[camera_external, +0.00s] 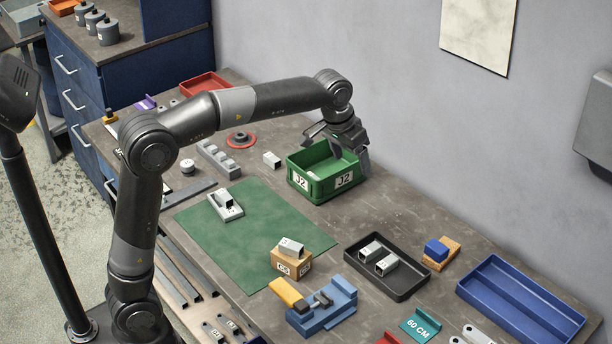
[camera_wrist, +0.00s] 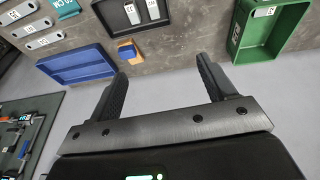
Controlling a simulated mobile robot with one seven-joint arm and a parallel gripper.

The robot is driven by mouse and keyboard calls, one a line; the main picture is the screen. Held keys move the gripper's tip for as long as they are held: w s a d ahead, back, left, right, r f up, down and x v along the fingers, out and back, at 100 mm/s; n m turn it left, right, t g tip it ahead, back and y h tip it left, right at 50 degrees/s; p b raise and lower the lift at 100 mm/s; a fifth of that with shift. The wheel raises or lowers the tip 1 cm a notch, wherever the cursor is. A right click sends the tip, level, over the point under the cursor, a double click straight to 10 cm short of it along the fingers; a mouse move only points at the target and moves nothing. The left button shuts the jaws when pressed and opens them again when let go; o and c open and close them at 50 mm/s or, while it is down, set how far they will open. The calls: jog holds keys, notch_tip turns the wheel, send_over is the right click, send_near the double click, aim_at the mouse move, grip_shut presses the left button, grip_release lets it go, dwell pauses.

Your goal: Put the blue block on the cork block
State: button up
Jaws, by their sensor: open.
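The blue block (camera_external: 436,249) is a small cube at the right of the bench. It appears to rest on a flat tan block, likely the cork block (camera_external: 453,249), towards its left side. In the wrist view the blue block (camera_wrist: 128,53) and the tan edge (camera_wrist: 124,42) show beyond my left finger; their exact contact is not clear. My gripper (camera_external: 338,147) is open and empty, above the green bin and well to the left of both blocks. Its two fingers (camera_wrist: 160,84) stand wide apart in the wrist view.
The green bin (camera_external: 308,185) lies under my gripper. A labelled wooden block (camera_external: 290,266) carries a bracket.

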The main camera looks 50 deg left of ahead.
jog(key=s+a+t, duration=0.1)
jog(key=s+a, duration=0.2)
jog(key=s, duration=0.5)
jog(key=s+a, duration=0.4)
jog(key=s, duration=0.4)
jog(key=s+a+f, duration=0.1)
jog(key=s+f, duration=0.3)
jog(key=s, duration=0.4)
jog(key=s+a+f+t, duration=0.1)
jog(key=s+f, duration=0.3)
jog(key=s, duration=0.4)
jog(key=shift+s+a+f+y, duration=0.2)
jog(key=shift+a+y, duration=0.1)
jog(key=shift+a, duration=0.3)
